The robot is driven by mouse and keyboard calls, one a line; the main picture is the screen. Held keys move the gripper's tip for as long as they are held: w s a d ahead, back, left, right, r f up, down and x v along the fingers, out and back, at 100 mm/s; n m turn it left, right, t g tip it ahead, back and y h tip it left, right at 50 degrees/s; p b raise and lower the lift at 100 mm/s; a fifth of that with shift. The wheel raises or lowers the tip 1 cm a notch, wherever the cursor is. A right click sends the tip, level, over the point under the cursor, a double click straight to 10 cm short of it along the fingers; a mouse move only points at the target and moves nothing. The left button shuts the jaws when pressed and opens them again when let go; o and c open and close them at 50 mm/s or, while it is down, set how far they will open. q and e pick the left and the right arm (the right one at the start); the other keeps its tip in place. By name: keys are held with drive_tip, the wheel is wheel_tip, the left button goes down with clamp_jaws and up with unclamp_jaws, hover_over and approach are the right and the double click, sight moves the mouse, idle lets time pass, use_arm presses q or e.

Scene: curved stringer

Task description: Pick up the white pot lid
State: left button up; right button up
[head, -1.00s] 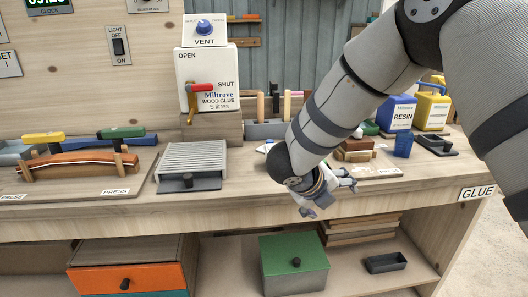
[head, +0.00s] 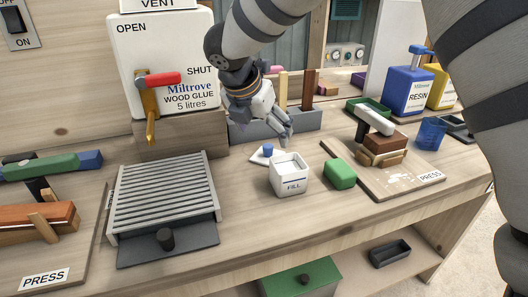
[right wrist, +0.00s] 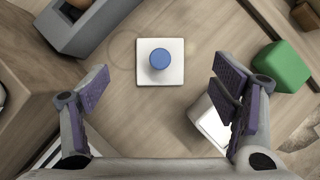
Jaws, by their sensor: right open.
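The white pot lid (head: 260,157) is a flat white square with a blue knob. It lies on the bench just behind and left of the white pot marked FILL (head: 289,181). In the right wrist view the lid (right wrist: 147,79) lies flat, knob up, centred between the fingers and ahead of them. My right gripper (head: 266,128) is open and empty, pointing down above the lid and apart from it; its spread fingers also show in the right wrist view (right wrist: 163,95). The pot (right wrist: 211,124) shows partly behind the right finger there. My left gripper is out of view.
A green block (head: 340,174) stands right of the pot. A grey bin with upright sticks (head: 290,124) is close behind the lid. The glue box (head: 165,65) and a slatted grey rack (head: 163,195) are to the left. A press board (head: 385,185) is at right.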

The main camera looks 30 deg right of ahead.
sight(268, 146)
drive_tip(key=x, duration=0.5)
drive_tip(key=shift+s+f, duration=0.15)
drive_tip(key=shift+f, duration=0.4)
drive_tip(key=shift+w+d+f, duration=0.2)
drive_tip(key=shift+w+f, duration=0.05)
drive_tip(key=shift+f, duration=0.1)
drive_tip(key=c, duration=1.4)
